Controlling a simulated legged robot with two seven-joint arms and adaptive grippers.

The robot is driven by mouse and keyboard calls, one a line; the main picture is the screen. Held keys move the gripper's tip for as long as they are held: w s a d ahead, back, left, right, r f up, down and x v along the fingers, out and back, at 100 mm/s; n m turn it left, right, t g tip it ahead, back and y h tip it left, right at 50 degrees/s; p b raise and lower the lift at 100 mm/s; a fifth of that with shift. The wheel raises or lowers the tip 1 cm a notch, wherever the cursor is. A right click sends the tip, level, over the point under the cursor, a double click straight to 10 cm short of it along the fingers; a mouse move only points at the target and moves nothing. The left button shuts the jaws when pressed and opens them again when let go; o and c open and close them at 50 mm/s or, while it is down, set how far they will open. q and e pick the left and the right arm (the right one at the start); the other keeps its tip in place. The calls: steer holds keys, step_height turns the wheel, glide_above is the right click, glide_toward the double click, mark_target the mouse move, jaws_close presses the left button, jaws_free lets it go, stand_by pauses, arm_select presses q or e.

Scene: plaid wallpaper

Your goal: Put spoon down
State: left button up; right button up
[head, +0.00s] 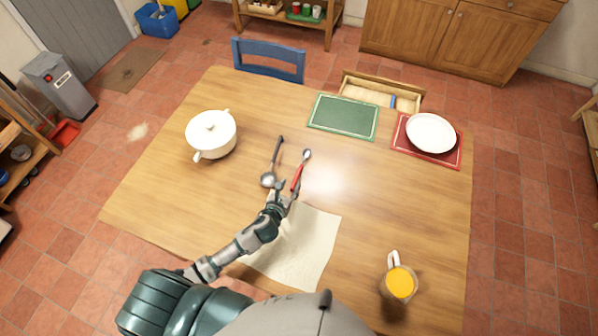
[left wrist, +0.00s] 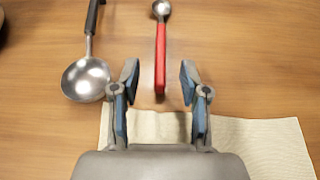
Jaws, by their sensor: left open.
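A spoon with a red handle and metal bowl (head: 298,176) lies on the wooden table (head: 400,210), bowl pointing away from me. It also shows in the left wrist view (left wrist: 161,45). My left gripper (head: 284,190) is open at the near end of the red handle. In the left wrist view, the handle's end appears between the two spread fingertips (left wrist: 159,78), with a gap on each side. Whether the fingers are level with the handle or above it, I cannot tell. My right gripper is not in view.
A ladle (head: 268,180) with a dark handle lies just left of the spoon. A cream cloth (head: 310,245) lies nearer. A white pot (head: 212,140), green mat (head: 343,118), plate (head: 431,133) on a red mat, and orange drink (head: 400,283) stand around. The table's right middle is clear.

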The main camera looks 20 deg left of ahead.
mark_target(299, 172)
arm_select(q)
steer(key=x, duration=0.5)
steer(key=shift+w+d+b, duration=0.1)
steer(key=shift+w+b, duration=0.3)
steer(key=b+x, duration=0.1)
steer(key=x, duration=0.4)
steer(key=shift+s, duration=0.1)
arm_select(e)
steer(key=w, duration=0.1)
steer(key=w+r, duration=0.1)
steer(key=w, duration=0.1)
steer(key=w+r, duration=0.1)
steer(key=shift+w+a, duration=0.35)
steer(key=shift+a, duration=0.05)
arm_select(q)
steer(key=shift+c, duration=0.3)
jaws_close()
